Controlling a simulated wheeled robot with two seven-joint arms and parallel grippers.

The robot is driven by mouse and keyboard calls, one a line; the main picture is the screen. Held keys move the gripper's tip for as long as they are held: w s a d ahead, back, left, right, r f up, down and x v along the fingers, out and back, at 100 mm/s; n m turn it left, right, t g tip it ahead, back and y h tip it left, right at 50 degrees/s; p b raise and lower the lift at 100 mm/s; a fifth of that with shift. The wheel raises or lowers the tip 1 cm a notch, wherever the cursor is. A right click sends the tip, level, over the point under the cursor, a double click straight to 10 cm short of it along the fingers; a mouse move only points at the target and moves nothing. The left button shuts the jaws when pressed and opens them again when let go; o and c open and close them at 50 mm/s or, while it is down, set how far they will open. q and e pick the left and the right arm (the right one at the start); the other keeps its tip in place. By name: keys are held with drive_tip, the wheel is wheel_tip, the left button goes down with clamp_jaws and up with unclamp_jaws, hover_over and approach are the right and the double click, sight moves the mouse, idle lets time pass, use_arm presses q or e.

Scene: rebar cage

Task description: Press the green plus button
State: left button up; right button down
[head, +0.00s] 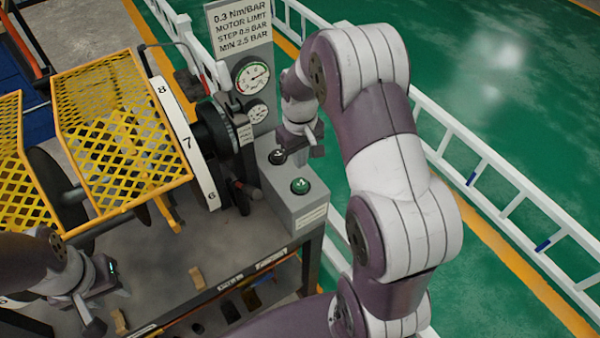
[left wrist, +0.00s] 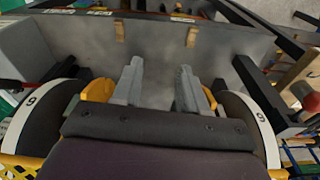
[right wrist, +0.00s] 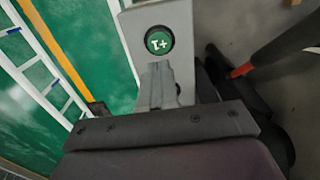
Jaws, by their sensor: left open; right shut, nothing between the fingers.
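The green plus button (head: 300,186) sits on top of a grey control box (head: 312,215) at the bench's right end. In the right wrist view the green button (right wrist: 158,40) is marked "+1" and lies just beyond the fingertips, with a visible gap in the picture. My right gripper (head: 299,153) is shut and empty, above the box behind the green button; it also shows in the right wrist view (right wrist: 157,84). I cannot tell its exact height. A dark button (head: 277,157) is beside it. My left gripper (head: 111,303) is open and empty over the bench's front left; its fingers show in the left wrist view (left wrist: 160,72).
A gauge panel (head: 240,50) stands behind the box. A numbered white dial (head: 186,143) and yellow mesh guards (head: 118,140) stand to the left. Small tan blocks (head: 197,278) lie on the bench (head: 165,262). White railings (head: 480,180) run along the right.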

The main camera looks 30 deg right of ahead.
sight(300, 183)
wheel_tip(300, 183, down, 7)
drive_tip(key=shift+f+p, duration=0.1)
drive_tip(key=shift+p, duration=0.5)
drive_tip(key=shift+f, duration=0.1)
